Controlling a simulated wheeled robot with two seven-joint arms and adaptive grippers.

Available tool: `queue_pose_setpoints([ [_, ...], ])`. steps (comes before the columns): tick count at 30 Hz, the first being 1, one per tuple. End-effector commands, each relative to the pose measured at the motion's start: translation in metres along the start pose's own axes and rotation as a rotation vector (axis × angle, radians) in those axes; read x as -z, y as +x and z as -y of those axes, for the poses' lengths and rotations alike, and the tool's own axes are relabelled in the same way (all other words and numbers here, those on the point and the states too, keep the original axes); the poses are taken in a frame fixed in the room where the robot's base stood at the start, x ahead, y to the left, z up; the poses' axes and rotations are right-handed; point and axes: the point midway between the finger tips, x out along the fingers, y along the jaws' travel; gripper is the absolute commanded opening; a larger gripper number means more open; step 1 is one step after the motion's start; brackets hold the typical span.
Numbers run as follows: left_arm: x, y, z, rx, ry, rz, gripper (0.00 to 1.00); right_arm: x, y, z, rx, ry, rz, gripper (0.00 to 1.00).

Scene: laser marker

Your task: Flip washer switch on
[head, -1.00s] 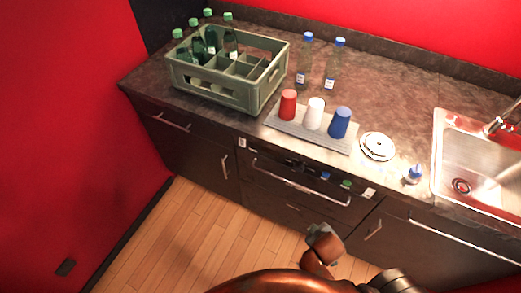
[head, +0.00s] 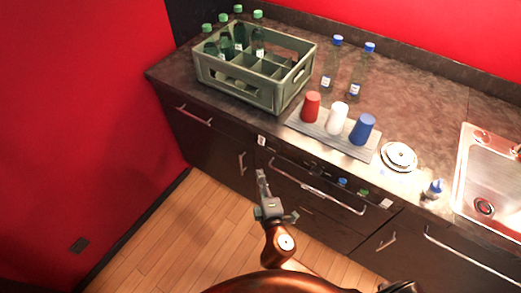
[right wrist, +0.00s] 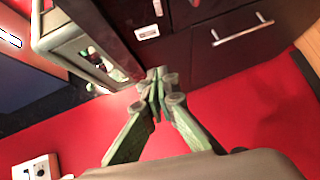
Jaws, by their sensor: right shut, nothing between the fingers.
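The washer (head: 308,194) is the dark built-in appliance under the counter, with a long metal handle. Its upper front strip carries small blue and green buttons (head: 342,183). A small white switch plate (head: 262,140) sits at its upper left; what seems to be the same plate shows in the right wrist view (right wrist: 147,32). Whether the switch is on or off is too small to tell. My right gripper (head: 262,176) is shut and empty, in front of and below that plate, apart from it as far as I can see. Its closed fingertips (right wrist: 156,80) show below the plate in the wrist view. My left gripper is out of view.
A green crate (head: 235,89) with bottles stands on the counter above the plate. Red, white and blue cups stand on a grey mat (head: 303,129). Plates (head: 399,156) and a sink (head: 490,185) are to the right.

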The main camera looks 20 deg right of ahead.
Motion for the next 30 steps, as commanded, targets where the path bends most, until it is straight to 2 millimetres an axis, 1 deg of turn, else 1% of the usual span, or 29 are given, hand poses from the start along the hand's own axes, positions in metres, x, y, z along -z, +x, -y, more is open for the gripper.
queue_pose_setpoints([
  [9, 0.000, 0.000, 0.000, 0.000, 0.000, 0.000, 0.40, 0.000, 0.001, 0.000, 0.000, -0.001, 0.000, 0.00],
  [11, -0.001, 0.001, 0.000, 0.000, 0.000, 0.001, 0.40, 0.000, 0.003, 0.000, 0.000, 0.000, 0.000, 0.00],
  [14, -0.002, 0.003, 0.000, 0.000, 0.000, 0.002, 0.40, 0.000, 0.011, 0.000, -0.002, -0.001, -0.001, 0.00],
  [17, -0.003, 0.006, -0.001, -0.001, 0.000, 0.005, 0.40, 0.000, 0.027, 0.000, -0.002, 0.000, 0.000, 0.00],
  [25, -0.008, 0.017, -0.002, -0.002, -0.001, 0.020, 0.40, -0.001, 0.084, 0.002, -0.001, -0.001, 0.001, 0.00],
  [27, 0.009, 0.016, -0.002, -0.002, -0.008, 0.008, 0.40, 0.000, 0.097, 0.002, 0.000, -0.001, 0.001, 0.00],
  [28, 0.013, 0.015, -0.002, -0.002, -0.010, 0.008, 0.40, 0.000, 0.102, 0.002, -0.001, -0.001, 0.001, 0.00],
  [30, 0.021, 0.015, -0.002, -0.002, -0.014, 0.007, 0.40, -0.011, 0.110, 0.003, 0.001, -0.004, 0.003, 0.00],
])
